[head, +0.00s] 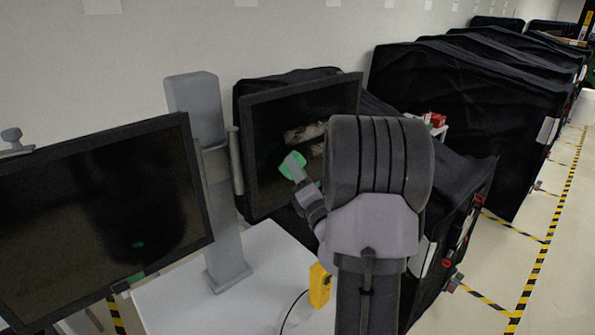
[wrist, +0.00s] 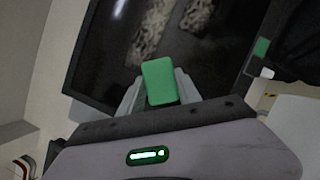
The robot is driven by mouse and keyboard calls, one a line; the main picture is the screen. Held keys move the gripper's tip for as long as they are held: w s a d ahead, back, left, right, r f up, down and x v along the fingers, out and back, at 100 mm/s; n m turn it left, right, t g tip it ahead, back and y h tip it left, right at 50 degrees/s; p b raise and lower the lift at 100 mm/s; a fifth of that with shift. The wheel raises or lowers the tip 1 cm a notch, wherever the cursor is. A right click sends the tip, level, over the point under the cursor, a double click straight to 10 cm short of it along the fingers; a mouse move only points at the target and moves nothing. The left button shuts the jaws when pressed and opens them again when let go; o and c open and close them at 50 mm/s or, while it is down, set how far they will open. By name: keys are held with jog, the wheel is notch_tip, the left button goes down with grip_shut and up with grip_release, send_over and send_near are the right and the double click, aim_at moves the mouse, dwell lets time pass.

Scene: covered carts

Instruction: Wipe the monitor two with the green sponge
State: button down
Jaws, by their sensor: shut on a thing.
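The green sponge (wrist: 159,82) is held between the fingers of my gripper (wrist: 160,92) in the wrist view. In the head view my gripper (head: 293,166) is in front of the right-hand monitor (head: 270,110), with green of the sponge (head: 285,172) showing at its tip. This monitor has pale streaky patches on its dark screen; it also shows in the wrist view (wrist: 105,60). Whether the sponge touches the screen, I cannot tell. A second dark monitor (head: 95,215) stands at the left. My arm hides the right-hand monitor's lower right part. No number labels are readable.
A grey post (head: 222,225) stands between the monitors on a white table (head: 200,300). A yellow device (head: 319,286) with a cable is at the table's right. Black covered carts (head: 470,95) line the right side. Floor beyond the yellow-black tape is clear.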

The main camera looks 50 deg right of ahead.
jog(key=shift+w+d+p, duration=0.15)
jog(key=shift+w+p, duration=0.3)
jog(key=shift+w, duration=0.6)
